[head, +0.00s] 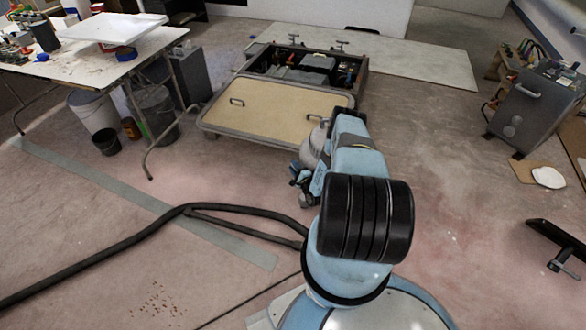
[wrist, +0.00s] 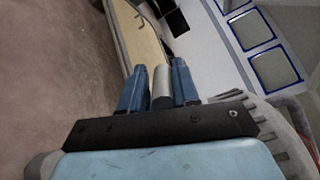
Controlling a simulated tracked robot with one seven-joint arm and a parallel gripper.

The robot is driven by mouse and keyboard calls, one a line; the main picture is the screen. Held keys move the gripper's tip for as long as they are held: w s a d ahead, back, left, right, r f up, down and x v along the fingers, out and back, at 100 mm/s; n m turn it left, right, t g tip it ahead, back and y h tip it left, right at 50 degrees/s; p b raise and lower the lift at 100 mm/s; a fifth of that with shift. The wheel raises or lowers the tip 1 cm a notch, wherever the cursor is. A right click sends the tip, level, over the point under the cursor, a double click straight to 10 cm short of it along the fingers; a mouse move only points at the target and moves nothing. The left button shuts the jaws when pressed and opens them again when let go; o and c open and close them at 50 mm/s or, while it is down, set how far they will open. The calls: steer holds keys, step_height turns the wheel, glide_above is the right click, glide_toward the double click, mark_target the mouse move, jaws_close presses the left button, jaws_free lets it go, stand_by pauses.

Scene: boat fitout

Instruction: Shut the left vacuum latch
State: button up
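A dark grey wheeled box with a pale handle, which looks like the vacuum (head: 530,105), stands at the right in the head view. Its latches are too small to make out. My gripper (head: 300,180) hangs low, left of my arm, near the front of the hatch board and well apart from the grey box. In the wrist view my gripper (wrist: 160,70) shows two blue fingers standing apart with a grey cylinder (wrist: 162,85) between them. I cannot tell whether they grip it or whether it is part of my gripper. No latch is clear in the wrist view.
A low hatch unit with a tan board (head: 275,108) stands in front of my arm. A cluttered table (head: 100,65) with buckets (head: 95,112) under it is at the left. A black hose (head: 130,240) crosses the floor. Floor between my arm and the grey box is clear.

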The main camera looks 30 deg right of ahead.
steer(key=o, duration=0.4)
steer(key=shift+s, duration=0.1)
steer(key=s, duration=1.3)
steer(key=shift+s+d, duration=0.3)
steer(key=shift+s, duration=0.05)
steer(key=shift+f, duration=0.1)
